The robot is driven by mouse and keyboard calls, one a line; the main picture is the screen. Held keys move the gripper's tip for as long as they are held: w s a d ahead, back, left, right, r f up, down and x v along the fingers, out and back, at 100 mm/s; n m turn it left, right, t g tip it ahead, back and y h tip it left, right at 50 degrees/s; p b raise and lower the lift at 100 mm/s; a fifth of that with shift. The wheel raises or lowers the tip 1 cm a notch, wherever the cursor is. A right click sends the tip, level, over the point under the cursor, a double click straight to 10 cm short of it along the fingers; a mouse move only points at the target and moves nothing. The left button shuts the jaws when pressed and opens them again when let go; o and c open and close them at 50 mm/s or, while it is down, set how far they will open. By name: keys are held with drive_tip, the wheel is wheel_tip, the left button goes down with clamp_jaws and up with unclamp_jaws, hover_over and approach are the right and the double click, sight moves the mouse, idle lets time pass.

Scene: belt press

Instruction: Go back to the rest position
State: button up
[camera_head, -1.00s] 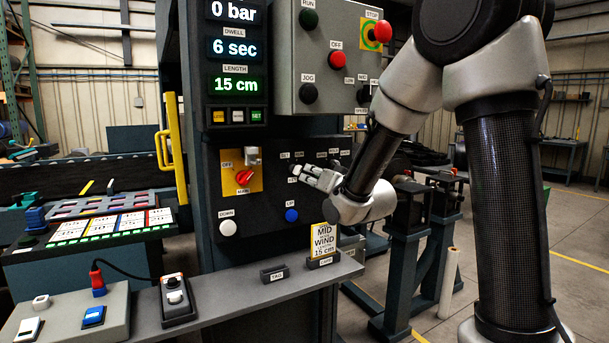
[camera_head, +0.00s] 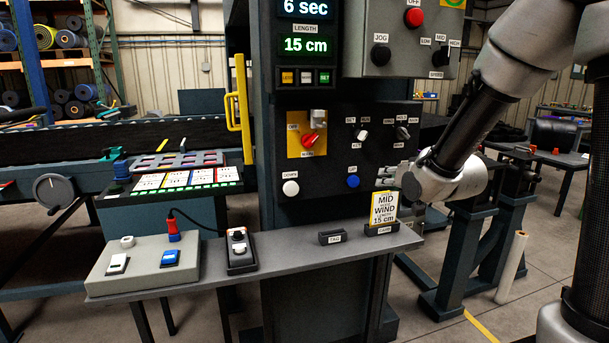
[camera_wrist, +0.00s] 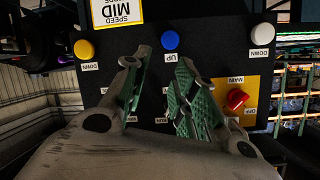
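My gripper (camera_head: 384,178) is in front of the right part of the black control panel (camera_head: 330,165), right of the blue UP button (camera_head: 353,181) and above the card holder. In the wrist view my gripper (camera_wrist: 157,75) shows two green-padded fingers with a clear gap and nothing between them. The panel's blue UP button (camera_wrist: 170,40) shows beyond the gap. The white-tipped selector knob (camera_head: 361,134) is clear of the fingers in the head view. My arm comes in from the upper right.
The red MAIN switch (camera_head: 309,140) is left on the panel. A card (camera_head: 384,208) stands on the grey shelf (camera_head: 290,258) close below my gripper. A pendant (camera_head: 240,250) and a switch box (camera_head: 145,268) are further left. A dark stand (camera_head: 480,240) is at right.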

drive_tip(key=s+d+f+n+g+h, duration=0.1)
drive_tip(key=s+d+f+g, duration=0.1)
drive_tip(key=s+f+g, duration=0.3)
drive_tip(key=s+d+f+n+g+h, duration=0.1)
drive_tip(key=s+d+f+g, duration=0.15)
drive_tip(key=s, duration=0.55)
drive_tip(key=s+d+r, duration=0.2)
drive_tip(key=s+r, duration=0.3)
drive_tip(key=s, duration=0.5)
drive_tip(key=s+d+r+g+h, duration=0.1)
drive_tip(key=s+d+r, duration=0.2)
drive_tip(key=s, duration=0.6)
drive_tip(key=shift+v, duration=1.15)
